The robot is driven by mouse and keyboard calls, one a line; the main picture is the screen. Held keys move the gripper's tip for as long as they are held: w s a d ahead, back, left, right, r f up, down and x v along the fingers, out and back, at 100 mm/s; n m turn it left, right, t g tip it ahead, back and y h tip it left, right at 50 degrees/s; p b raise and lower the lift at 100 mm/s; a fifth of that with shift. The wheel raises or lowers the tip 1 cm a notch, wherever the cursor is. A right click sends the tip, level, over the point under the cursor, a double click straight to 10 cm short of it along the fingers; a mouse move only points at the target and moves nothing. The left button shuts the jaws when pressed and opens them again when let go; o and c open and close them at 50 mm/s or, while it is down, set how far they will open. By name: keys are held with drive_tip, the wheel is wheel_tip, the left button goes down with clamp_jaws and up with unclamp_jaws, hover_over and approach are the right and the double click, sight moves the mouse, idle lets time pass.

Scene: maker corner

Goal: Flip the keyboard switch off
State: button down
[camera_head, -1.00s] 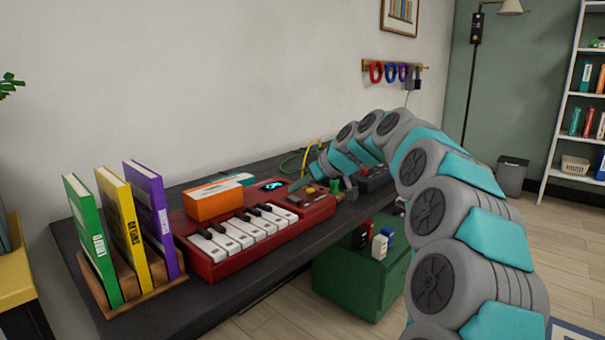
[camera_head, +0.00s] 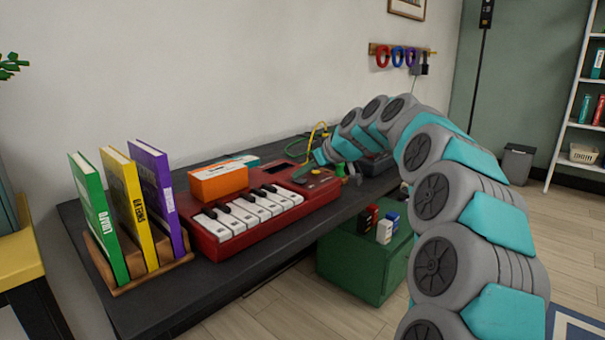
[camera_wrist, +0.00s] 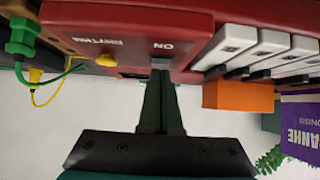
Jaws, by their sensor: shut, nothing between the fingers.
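The red keyboard (camera_head: 290,218) with white and black keys stands on the dark bench; its body fills the top of the wrist view (camera_wrist: 125,18). A small grey switch (camera_wrist: 161,62) sits on its panel beside the letters "ON", with a yellow knob (camera_wrist: 106,60) beside the word "RHYTHM". The keyboard's display (camera_head: 277,172) is dark. My gripper (camera_wrist: 160,76) is shut and empty, its fingertips right at the switch; whether they touch it I cannot tell.
An orange box (camera_head: 218,183) stands behind the keys. Books in a wooden rack (camera_head: 150,275) stand at the left. Green and yellow cables (camera_head: 300,142) lie behind my gripper. A green cabinet (camera_head: 350,265) with small items on top is below the bench.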

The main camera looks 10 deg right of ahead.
drive_tip(key=shift+w, duration=0.1)
drive_tip(key=shift+w+a+r, duration=0.25)
drive_tip(key=shift+w+a, duration=0.15)
drive_tip(key=shift+w, duration=0.15)
